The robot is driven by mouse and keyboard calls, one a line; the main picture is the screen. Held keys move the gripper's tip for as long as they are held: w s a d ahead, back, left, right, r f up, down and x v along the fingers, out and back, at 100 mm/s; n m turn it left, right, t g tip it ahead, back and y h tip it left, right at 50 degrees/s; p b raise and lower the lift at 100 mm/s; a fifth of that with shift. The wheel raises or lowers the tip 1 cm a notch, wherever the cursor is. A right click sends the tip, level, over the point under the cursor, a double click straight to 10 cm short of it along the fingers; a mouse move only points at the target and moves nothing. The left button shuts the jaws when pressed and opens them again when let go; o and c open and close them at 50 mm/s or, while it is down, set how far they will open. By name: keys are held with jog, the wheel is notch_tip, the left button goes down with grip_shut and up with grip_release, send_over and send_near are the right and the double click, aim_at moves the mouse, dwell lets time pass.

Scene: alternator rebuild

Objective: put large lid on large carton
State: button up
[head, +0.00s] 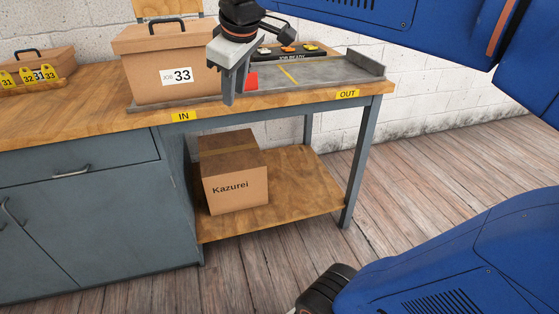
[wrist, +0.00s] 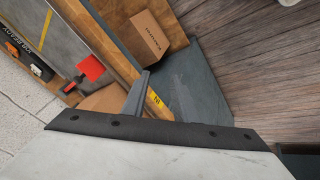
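In the wrist view one grey finger (wrist: 136,95) shows; the gripper body hides much of the scene. A brown surface (wrist: 106,98), probably the carton or lid, lies beside it.
A red piece (head: 251,80) lies behind my gripper, also in the wrist view (wrist: 91,68). A "Kazurei" box (head: 233,185) stands on the lower shelf. The tray near OUT (head: 335,74) is bare.

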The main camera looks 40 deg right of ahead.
jog(key=s+f+m, duration=0.3)
jog(key=s+f, duration=0.4)
jog(key=f, duration=0.4)
jog(key=s+d+f+m, duration=0.1)
jog(key=s+f+m, duration=0.2)
jog(key=s+f, duration=0.5)
notch_tip(320, 180, down, 3)
jog(key=shift+s+d+r+g+y, duration=0.1)
jog(key=shift+s+d+g+y, duration=0.05)
jog(key=shift+s+g+y, duration=0.2)
